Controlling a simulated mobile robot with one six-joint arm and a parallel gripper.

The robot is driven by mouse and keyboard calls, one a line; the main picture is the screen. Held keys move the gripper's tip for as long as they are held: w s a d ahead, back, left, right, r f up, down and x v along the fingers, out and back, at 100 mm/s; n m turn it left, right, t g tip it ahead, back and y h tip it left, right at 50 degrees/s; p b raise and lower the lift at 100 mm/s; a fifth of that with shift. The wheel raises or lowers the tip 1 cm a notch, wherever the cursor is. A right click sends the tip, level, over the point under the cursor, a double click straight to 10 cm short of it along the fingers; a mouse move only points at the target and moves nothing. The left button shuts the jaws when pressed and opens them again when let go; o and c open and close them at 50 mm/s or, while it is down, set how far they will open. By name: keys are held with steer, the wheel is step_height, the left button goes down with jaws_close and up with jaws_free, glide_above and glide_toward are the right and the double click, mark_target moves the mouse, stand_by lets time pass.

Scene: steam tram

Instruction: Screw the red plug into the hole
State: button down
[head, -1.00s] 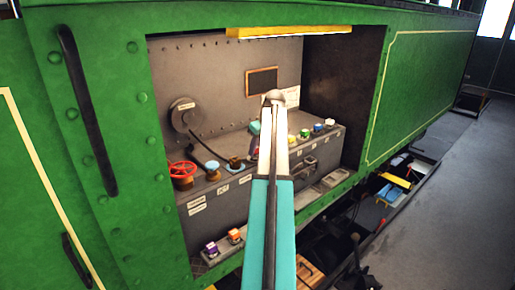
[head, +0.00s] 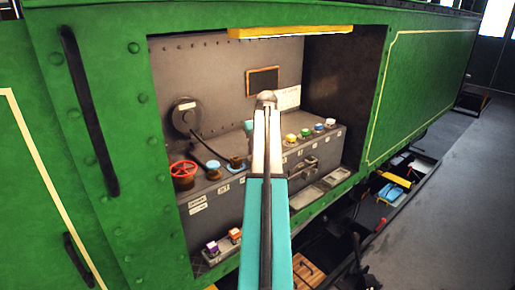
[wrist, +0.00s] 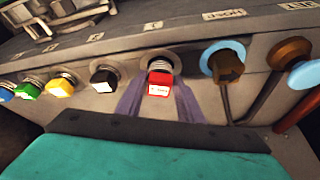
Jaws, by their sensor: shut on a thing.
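The red plug (wrist: 159,84) is in the middle of the wrist view, with its metal threaded end pointing at the round collar of a hole (wrist: 160,59) in the grey panel. The threaded end overlaps the collar; how deep it sits I cannot tell. My gripper (wrist: 158,93) is shut on the red plug, with one purple-grey finger on each side of it. In the head view my own arm hides the gripper, the red plug and the hole.
Black (wrist: 103,79), yellow (wrist: 61,86) and green (wrist: 29,88) plugs sit in a row left of the red one. A blue ring with a brown fitting (wrist: 228,66) is close on the right. A red handwheel (head: 183,169) and a yellow overhead bar (head: 290,32) bound the recess.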

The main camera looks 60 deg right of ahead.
stand_by(0.5)
steer(key=shift+w+a+m+g+h, duration=0.15)
steer(key=shift+m+g+h, duration=0.15)
steer(key=shift+m, duration=0.7)
steer(key=shift+w+a+m+g+h, duration=0.1)
steer(key=shift+m+g+h, duration=0.2)
steer(key=shift+m, duration=1.4)
steer(key=shift+w+m+g+h+p, duration=0.15)
steer(key=shift+m+g, duration=0.25)
steer(key=shift+m, duration=0.3)
steer(key=shift+w+m+g+h+p, duration=0.15)
steer(key=shift+m+g, duration=0.25)
steer(key=shift+m, duration=0.3)
steer(key=shift+s, duration=0.1)
steer(key=shift+m+g, duration=0.4)
steer(key=shift+m, duration=0.8)
